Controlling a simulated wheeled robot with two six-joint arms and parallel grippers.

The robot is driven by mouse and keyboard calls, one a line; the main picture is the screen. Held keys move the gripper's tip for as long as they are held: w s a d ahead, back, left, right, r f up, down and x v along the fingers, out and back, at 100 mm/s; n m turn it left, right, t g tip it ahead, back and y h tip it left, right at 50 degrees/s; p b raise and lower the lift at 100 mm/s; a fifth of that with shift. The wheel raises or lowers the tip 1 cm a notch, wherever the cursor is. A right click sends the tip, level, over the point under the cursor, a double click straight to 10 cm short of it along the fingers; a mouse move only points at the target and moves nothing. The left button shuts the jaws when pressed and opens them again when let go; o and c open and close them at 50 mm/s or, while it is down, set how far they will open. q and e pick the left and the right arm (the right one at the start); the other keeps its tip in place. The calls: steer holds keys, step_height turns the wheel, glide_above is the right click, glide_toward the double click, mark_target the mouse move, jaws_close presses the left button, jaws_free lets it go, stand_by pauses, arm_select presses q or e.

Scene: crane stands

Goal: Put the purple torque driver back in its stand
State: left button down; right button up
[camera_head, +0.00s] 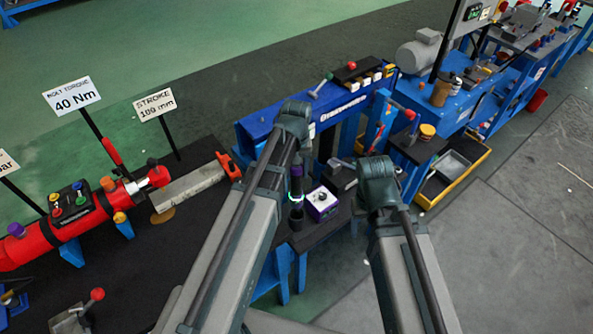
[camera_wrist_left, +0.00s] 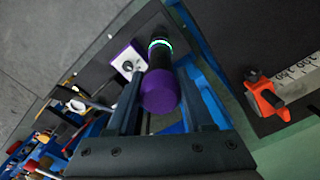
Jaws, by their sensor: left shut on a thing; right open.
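The torque driver (camera_head: 296,172) has a purple cap, a black body and a glowing green ring. It is upright above a dark bench top. In the left wrist view, its purple cap (camera_wrist_left: 160,91) shows between the fingers. My left gripper (camera_wrist_left: 163,68) is shut on it; in the head view my own arm hides most of this gripper. A dark piece stands under the driver, and I cannot tell whether this is the stand or whether the two touch. My right gripper (camera_head: 345,178) is open to the right of the driver, its fingers barely distinguishable.
A purple box with a white top and knob (camera_head: 321,204) sits just right of the driver. A blue press frame (camera_head: 325,110) rises behind. A red cylinder (camera_head: 88,222) lies on the dark bench at left. A yellow-edged tray (camera_head: 453,175) is at right.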

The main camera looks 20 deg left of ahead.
mark_target(297, 180)
arm_select(q)
steer(key=shift+f, duration=0.2)
stand_by(0.5)
steer(key=shift+f+b, duration=4.55)
steer(key=shift+b, duration=0.15)
steer(key=shift+c, duration=1)
jaws_free()
steer(key=shift+r, duration=0.1)
steer(key=shift+r+p, duration=2.5)
steer(key=shift+p, duration=0.1)
steer(key=shift+r, duration=0.1)
